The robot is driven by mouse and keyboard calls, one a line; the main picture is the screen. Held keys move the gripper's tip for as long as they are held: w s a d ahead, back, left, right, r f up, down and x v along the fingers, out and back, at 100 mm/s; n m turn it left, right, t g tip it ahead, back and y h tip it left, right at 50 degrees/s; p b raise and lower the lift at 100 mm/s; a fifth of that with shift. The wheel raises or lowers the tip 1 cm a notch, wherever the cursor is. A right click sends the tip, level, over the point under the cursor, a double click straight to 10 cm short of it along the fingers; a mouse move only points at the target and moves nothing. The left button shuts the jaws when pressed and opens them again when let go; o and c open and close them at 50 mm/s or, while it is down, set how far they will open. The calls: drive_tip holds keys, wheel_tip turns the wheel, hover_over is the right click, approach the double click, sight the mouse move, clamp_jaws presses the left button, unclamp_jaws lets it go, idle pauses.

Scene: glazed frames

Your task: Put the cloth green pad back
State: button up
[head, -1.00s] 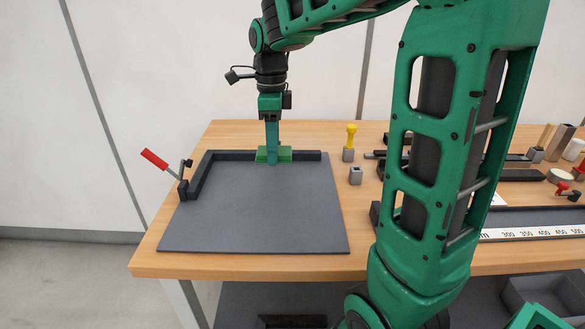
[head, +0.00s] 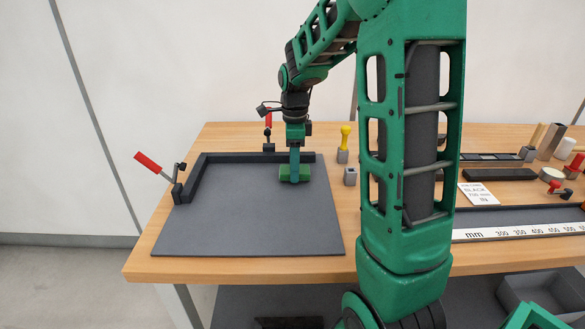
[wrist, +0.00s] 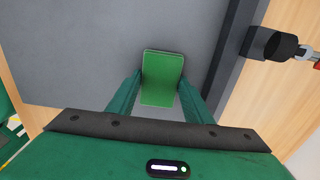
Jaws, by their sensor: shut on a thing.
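The green pad (head: 286,175) is a small block with a flat green face. It is between the fingers of my gripper (head: 295,172), which is shut on it. In the wrist view, the pad (wrist: 162,75) shows between the two green fingers of my gripper (wrist: 160,90). The pad is over the grey plate (head: 235,215), near its back right part, in front of the black L-shaped rail (head: 225,158). I cannot tell whether the pad touches the plate or hangs just above it.
Red-handled clamps stand at the rail's left end (head: 150,163) and behind it (head: 268,135). A white card (head: 478,194) and a ruler (head: 500,232) lie farther right. My arm hides the table's middle.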

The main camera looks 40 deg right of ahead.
drive_tip(key=shift+f, duration=0.2)
drive_tip(key=o, duration=1)
drive_tip(key=shift+f, duration=0.1)
wheel_tip(320, 180, up, 12)
drive_tip(key=s+a+f+n, duration=0.1)
drive_tip(key=s+f+n, duration=0.2)
drive_tip(key=s+n, duration=0.3)
drive_tip(key=s+f+n, duration=0.3)
drive_tip(key=s+n, duration=0.3)
drive_tip(key=s, duration=0.7)
drive_tip(key=s+a+f+n, duration=0.1)
drive_tip(key=s+f+n, duration=0.2)
drive_tip(key=s+n, duration=0.3)
drive_tip(key=shift+s+a, duration=0.2)
drive_tip(key=shift+s, duration=0.7)
drive_tip(key=shift+s+a, duration=0.15)
drive_tip(key=shift+s, duration=0.75)
